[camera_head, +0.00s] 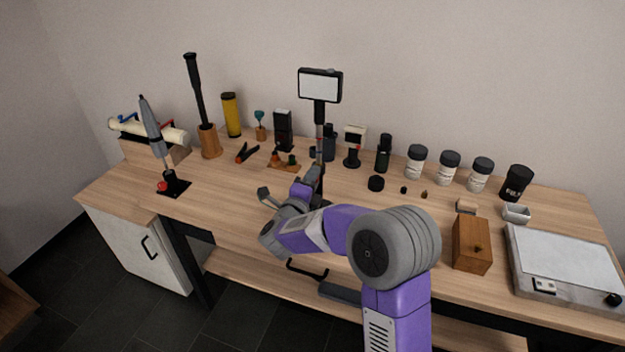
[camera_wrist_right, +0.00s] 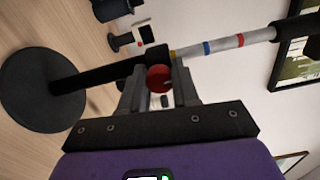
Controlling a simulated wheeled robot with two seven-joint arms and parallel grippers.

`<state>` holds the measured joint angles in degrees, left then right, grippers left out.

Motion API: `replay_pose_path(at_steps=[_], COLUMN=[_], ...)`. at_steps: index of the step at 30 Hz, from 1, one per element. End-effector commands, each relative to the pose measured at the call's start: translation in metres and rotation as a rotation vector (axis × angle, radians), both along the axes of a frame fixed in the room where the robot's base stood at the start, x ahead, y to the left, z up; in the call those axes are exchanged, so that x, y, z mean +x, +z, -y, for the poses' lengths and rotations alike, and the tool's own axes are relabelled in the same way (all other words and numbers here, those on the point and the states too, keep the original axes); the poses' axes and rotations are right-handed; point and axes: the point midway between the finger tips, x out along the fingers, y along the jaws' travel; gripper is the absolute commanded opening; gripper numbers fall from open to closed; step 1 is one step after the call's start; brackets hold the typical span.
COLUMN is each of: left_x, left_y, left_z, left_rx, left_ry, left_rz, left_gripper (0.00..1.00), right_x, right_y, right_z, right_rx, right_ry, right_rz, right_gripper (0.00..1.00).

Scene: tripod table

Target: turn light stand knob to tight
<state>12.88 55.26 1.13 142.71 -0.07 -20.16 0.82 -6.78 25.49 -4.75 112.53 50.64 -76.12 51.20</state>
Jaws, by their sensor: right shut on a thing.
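The light stand (camera_head: 319,140) stands upright at the middle of the workbench, with a white light panel (camera_head: 320,85) on top. In the right wrist view the stand lies sideways, with its round black base (camera_wrist_right: 42,92) at the left and its pole (camera_wrist_right: 225,43) with blue and red bands at the right. A red knob (camera_wrist_right: 159,78) sits on the stand's black collar. My right gripper (camera_wrist_right: 159,85) is shut on the red knob, one finger on each side. In the head view my right arm hides the stand's base and the fingertips (camera_head: 312,178) are small. My left gripper is not in view.
A small wooden rack (camera_head: 284,166) and orange-handled pliers (camera_head: 246,153) lie left of the stand. Several lidded jars (camera_head: 449,168) stand at the right rear. A wooden box (camera_head: 472,244) and a grey flat device (camera_head: 568,262) occupy the right front. The left front bench is mostly clear.

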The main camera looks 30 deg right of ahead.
Motion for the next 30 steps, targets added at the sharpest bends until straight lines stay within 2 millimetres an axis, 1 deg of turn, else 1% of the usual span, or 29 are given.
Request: replay_pose_path(at_steps=[7, 19, 20, 24, 30], left_x=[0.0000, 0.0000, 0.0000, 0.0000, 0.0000], left_y=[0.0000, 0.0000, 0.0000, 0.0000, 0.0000], left_z=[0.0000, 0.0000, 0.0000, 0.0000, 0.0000], left_rx=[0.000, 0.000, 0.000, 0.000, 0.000], left_ry=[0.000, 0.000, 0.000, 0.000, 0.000], left_rz=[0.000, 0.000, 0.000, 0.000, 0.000], left_gripper=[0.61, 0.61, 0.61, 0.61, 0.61], right_x=[0.0001, 0.0002, 0.0002, 0.0001, 0.0000], right_y=[-0.0005, -0.0005, -0.0005, -0.0004, -0.0002], right_z=[-0.0006, -0.0007, -0.0007, -0.0006, -0.0003], right_rx=[0.031, 0.034, 0.034, 0.034, 0.034], right_ry=[0.001, 0.001, 0.001, 0.001, 0.001], right_rz=[0.034, 0.038, 0.038, 0.038, 0.038], right_gripper=[0.00, 0.00, 0.33, 0.55, 0.56])
